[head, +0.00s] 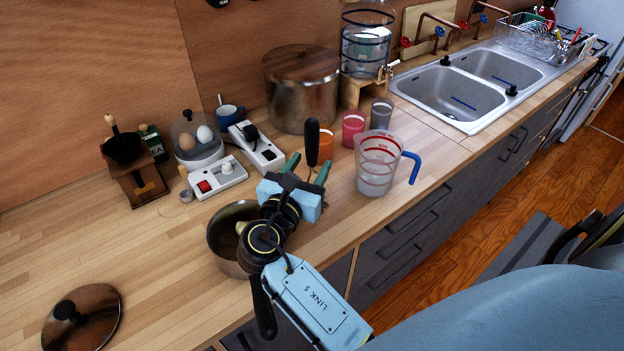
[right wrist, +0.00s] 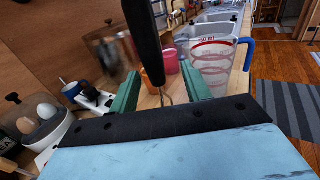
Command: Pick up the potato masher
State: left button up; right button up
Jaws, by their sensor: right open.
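The potato masher (head: 312,143) shows as an upright black handle just beyond my right gripper in the head view. In the right wrist view the masher (right wrist: 144,40) tilts slightly, and a thin metal shaft runs down from its handle between the fingers. Its lower end is hidden behind the gripper. My right gripper (head: 308,168) is open above the counter, its green fingers pointing at the masher, one on each side in the picture. I cannot tell whether they touch it. The right gripper (right wrist: 162,88) holds nothing. My left gripper is not in view.
A clear measuring jug (head: 372,180) with a blue handle stands close on the right. Orange (head: 325,141) and pink (head: 353,128) cups stand behind. A metal pot (head: 222,215) sits below my right wrist. A large lidded pot (head: 300,100) is further back. The counter's left is mostly clear.

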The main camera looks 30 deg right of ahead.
aim_at(309, 160)
jog(key=b+x, duration=0.1)
jog(key=x, duration=0.1)
jog(key=b+x, duration=0.2)
jog(key=shift+w, duration=0.4)
jog(key=shift+w+d, duration=0.25)
jog(key=shift+d, duration=0.2)
grip_shut()
